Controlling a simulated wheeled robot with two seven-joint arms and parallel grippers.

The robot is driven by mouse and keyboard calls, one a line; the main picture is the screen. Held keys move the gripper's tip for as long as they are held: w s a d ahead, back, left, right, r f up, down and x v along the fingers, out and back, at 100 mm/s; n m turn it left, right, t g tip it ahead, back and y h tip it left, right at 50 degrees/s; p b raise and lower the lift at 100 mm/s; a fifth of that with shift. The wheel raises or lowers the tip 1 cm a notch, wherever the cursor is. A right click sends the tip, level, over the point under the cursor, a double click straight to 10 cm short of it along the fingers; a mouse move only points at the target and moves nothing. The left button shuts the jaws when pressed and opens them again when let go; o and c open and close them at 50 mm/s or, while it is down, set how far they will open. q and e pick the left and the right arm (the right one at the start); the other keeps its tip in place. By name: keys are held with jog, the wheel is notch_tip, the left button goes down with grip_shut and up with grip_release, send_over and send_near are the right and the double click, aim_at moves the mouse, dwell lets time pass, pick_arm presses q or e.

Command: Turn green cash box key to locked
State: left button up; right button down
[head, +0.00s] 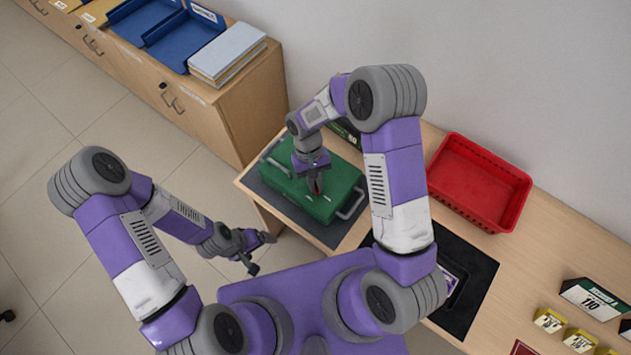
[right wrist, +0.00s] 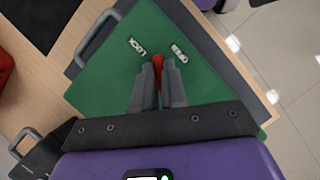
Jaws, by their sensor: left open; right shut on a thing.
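The green cash box (head: 342,185) lies on a dark mat at the counter's left end, with a metal handle at each end. My right gripper (head: 316,184) is above its lid, pointing down, shut on the small red key (right wrist: 157,69). In the right wrist view the box lid (right wrist: 105,85) carries a LOCK label (right wrist: 137,46) left of the key and an OPEN label (right wrist: 180,53) right of it. The fingers hide most of the key, so its exact angle is unclear. My left gripper (head: 253,254) is open and empty, over the floor left of the counter.
A red basket (head: 479,183) stands at the back of the counter. A black mat (head: 470,272) lies right of the box, partly behind my right arm. Price signs (head: 590,300) stand at the far right. A wooden cabinet (head: 235,105) with blue trays stands at the back left.

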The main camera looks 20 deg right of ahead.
jog(key=n+h, duration=0.1)
jog(key=n, duration=0.2)
jog(key=n+t+h, duration=0.1)
jog(key=n, duration=0.2)
jog(key=shift+a+n, duration=0.2)
jog(key=shift+n, duration=0.1)
jog(key=shift+b, duration=0.3)
jog(key=c, duration=1.2)
grip_release()
jog(key=shift+r, duration=0.1)
jog(key=v, duration=0.7)
jog(key=shift+a+r+p, duration=0.15)
jog(key=shift+a+p, duration=0.05)
jog(key=shift+p, duration=0.2)
